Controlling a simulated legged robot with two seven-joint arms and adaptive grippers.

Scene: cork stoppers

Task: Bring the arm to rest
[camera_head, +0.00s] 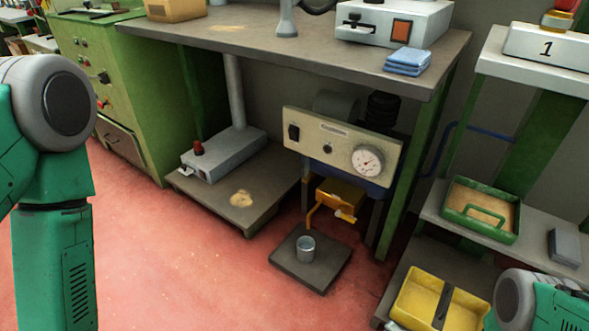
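My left arm, green with a grey joint, comes in at the left edge of the head view. Its gripper is out of the frame. A small part of my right arm shows at the bottom right corner, and its gripper is also out of the frame. No cork stopper can be made out. A small metal cup (305,249) stands upright on a dark square plate (290,272) on the floor, below a machine with a dial (343,147).
A grey-topped workbench (270,42) spans the back. A yellow tray (415,301) sits low at the right, near my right arm. A green tray (463,210) lies on the shelf above it. Red floor (185,265) is clear between the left arm and the plate.

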